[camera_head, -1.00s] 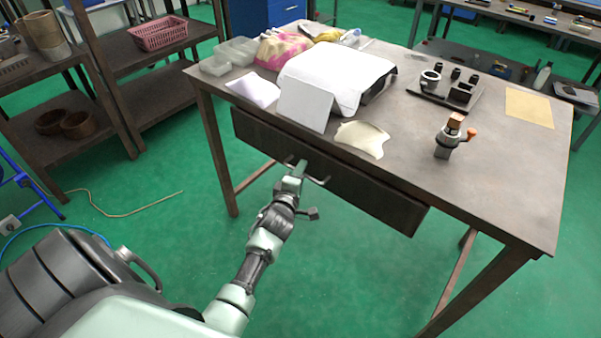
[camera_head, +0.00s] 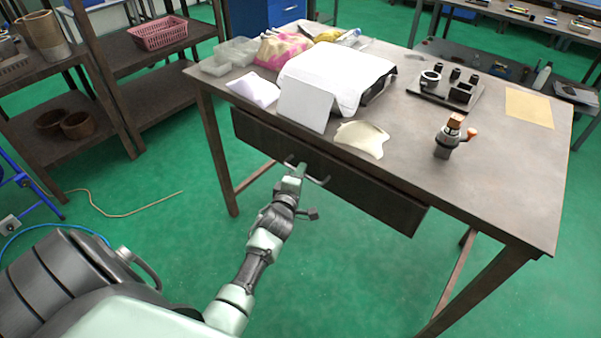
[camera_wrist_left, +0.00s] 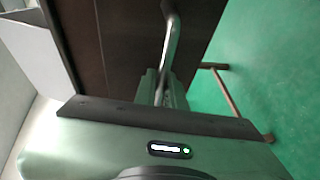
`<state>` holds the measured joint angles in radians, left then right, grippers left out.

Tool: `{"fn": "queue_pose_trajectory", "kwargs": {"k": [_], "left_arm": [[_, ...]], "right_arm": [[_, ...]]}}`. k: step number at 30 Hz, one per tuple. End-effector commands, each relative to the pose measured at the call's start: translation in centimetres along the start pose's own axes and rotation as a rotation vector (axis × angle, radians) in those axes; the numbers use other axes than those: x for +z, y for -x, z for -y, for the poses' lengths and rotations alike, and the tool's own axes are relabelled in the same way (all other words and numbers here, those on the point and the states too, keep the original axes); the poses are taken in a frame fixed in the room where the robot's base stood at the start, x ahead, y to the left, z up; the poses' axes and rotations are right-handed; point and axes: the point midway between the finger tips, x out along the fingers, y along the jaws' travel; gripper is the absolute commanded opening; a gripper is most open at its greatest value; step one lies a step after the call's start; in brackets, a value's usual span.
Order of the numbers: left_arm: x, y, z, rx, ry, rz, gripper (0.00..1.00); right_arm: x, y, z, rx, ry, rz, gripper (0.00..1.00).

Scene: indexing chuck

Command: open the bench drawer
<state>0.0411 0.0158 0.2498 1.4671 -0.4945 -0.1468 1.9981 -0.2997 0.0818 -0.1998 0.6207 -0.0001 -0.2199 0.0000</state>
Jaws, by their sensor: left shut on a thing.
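The bench drawer (camera_head: 375,196) is a long dark brown front under the bench top (camera_head: 500,195). It looks closed or nearly so; I cannot tell exactly. Its bar handle (camera_head: 318,180) is metal and sits near the middle of the front. My left gripper (camera_head: 298,168) is at the handle, shut on it. In the left wrist view the handle (camera_wrist_left: 171,45) runs down between the fingers of my left gripper (camera_wrist_left: 160,85), with the brown drawer front (camera_wrist_left: 125,45) behind it. The fingers hide part of the handle. My right gripper is not in view.
On the bench are a white cloth-covered object (camera_head: 335,75), a white card (camera_head: 305,105), a cream sheet (camera_head: 362,138), the indexing chuck (camera_head: 448,138) and a black fixture plate (camera_head: 445,92). A shelf (camera_head: 150,100) stands left. Green floor is open before the drawer.

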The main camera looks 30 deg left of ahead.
Motion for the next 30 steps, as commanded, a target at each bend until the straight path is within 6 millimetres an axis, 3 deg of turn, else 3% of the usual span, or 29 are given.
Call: {"fn": "queue_pose_trajectory", "kwargs": {"k": [22, 30], "left_arm": [[-0.1, 0.3, 0.1, -0.003, 0.001, 0.000, 0.00], [-1.5, 3.7, 0.7, -0.010, 0.000, -0.002, 0.00]], "right_arm": [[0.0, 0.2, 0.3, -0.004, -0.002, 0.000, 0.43], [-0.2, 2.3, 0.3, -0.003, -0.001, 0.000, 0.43]]}}
